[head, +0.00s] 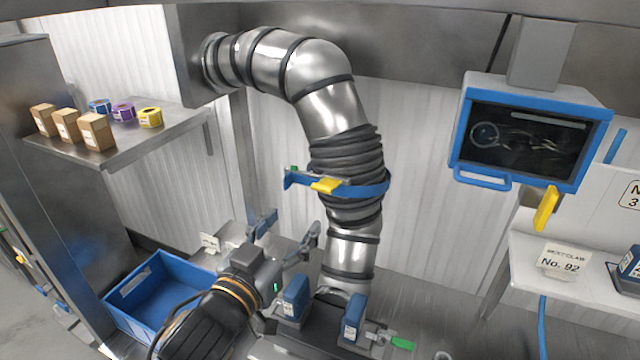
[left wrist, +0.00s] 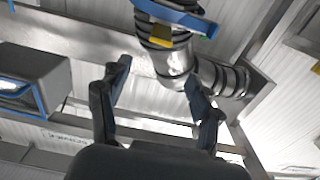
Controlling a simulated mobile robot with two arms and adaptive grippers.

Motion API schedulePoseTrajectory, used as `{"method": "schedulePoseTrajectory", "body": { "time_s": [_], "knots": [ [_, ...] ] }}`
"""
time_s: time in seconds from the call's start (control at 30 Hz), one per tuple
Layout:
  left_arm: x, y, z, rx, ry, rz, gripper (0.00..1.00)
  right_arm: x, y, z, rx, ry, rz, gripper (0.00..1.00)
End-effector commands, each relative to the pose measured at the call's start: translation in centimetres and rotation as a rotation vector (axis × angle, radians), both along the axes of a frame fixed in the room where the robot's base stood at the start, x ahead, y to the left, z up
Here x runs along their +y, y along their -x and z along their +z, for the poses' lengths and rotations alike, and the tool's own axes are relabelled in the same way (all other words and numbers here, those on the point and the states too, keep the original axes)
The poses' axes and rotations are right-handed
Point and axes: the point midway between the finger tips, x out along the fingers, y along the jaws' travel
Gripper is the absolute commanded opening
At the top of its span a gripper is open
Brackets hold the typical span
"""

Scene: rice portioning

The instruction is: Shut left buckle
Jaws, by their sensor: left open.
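My left gripper (head: 295,222) is open and empty, its fingers spread beside the lower part of the metal duct. In the left wrist view the open fingers (left wrist: 158,72) frame the duct. A blue band (head: 372,190) with a yellow latch (head: 326,186) goes around the black bellows of the duct, above the gripper. The band (left wrist: 190,18) and the latch (left wrist: 162,38) also show in the left wrist view. Two blue labelled blocks stand low by the duct's foot, a left one (head: 294,296) and a right one (head: 353,317). I cannot tell which part is the left buckle.
A blue crate (head: 118,297) stands at lower left. A shelf (head: 150,140) above it holds brown boxes and several rolls. A blue-framed screen (head: 525,135) hangs at right, above a white counter (head: 545,275). A green handle (head: 402,343) is beside the right block.

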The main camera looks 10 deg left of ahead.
Motion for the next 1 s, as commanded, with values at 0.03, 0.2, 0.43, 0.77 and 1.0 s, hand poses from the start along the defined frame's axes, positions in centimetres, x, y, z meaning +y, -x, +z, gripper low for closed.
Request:
{"method": "schedulePoseTrajectory", "body": {
  "time_s": [0.03,0.2,0.43,0.77,1.0],
  "knots": [
    [-0.2,-0.5,0.2,0.001,0.000,0.001,0.64,0.0,0.0,0.4,0.000,0.000,0.000,0.40],
    [-1.0,-3.4,0.4,0.003,-0.002,0.003,0.64,0.0,0.0,1.7,0.000,0.000,0.000,0.40],
    [-2.5,-7.9,0.3,0.003,-0.002,0.003,0.64,0.0,0.0,3.5,0.000,0.000,0.000,0.40],
    [-3.8,-12.1,0.0,0.003,-0.002,0.003,0.64,0.0,0.0,4.9,-0.001,0.000,0.000,0.40],
    [-4.0,-12.7,-0.2,0.004,-0.001,0.003,0.64,0.0,0.0,5.0,0.000,0.000,0.000,0.40]
  ]
}}
